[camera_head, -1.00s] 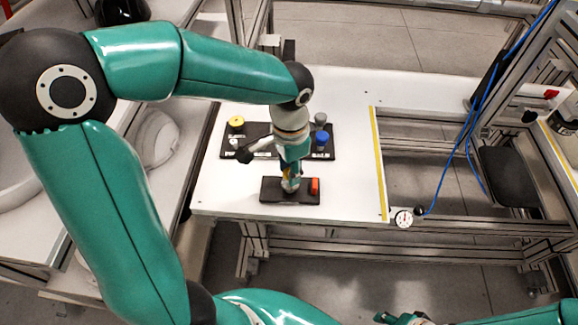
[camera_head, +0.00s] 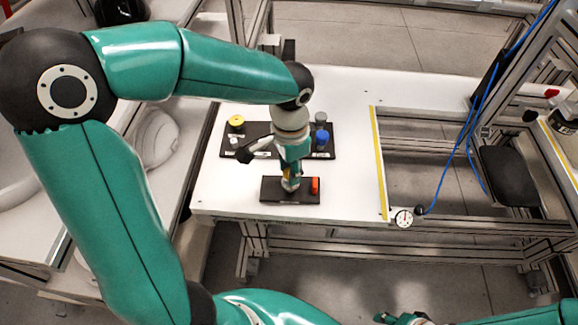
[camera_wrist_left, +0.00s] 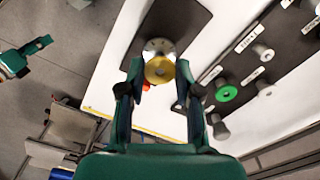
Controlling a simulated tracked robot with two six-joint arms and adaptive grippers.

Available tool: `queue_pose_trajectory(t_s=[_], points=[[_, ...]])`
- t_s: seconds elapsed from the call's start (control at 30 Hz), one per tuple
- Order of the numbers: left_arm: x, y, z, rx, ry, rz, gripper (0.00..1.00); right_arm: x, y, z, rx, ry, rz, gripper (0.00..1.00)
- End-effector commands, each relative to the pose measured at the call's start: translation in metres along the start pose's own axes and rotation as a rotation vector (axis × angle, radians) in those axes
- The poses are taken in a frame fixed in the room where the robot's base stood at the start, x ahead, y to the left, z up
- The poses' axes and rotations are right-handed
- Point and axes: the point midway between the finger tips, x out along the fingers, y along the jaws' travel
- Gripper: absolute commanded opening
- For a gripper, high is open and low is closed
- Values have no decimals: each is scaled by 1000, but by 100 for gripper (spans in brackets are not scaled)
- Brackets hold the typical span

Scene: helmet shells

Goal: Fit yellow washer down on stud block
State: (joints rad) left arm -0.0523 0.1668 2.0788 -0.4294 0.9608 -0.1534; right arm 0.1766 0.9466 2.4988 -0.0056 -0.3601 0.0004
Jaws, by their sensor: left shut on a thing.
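The yellow washer (camera_wrist_left: 160,70) is between the fingertips of my left gripper (camera_wrist_left: 158,84), which is shut on it. In the head view, my left gripper (camera_head: 290,183) points down at the stud block (camera_head: 275,196), a small black block near the table's front. In the wrist view, a round grey metal part (camera_wrist_left: 158,46) shows right behind the washer's edge. The washer covers the middle, so I cannot tell whether it touches the stud or how far down it sits. A piece of my right gripper (camera_head: 412,319) shows at the bottom edge of the head view.
A red-orange piece (camera_head: 315,186) stands on the block's right end, close to my left gripper. Behind it lies a black tray (camera_head: 262,130) with a yellow-topped part (camera_head: 236,121) and a blue part (camera_head: 322,138). The white table (camera_head: 350,185) is clear to the right, up to a yellow strip (camera_head: 378,160).

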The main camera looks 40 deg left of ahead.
Motion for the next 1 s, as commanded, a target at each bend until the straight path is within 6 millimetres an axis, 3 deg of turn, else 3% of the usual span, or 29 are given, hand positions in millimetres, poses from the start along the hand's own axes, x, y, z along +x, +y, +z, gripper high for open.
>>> queue_pose_trajectory(t_s=[1.0], points=[[27,0,1,-1,0,0,20,21,8,0,0,0,0,40]])
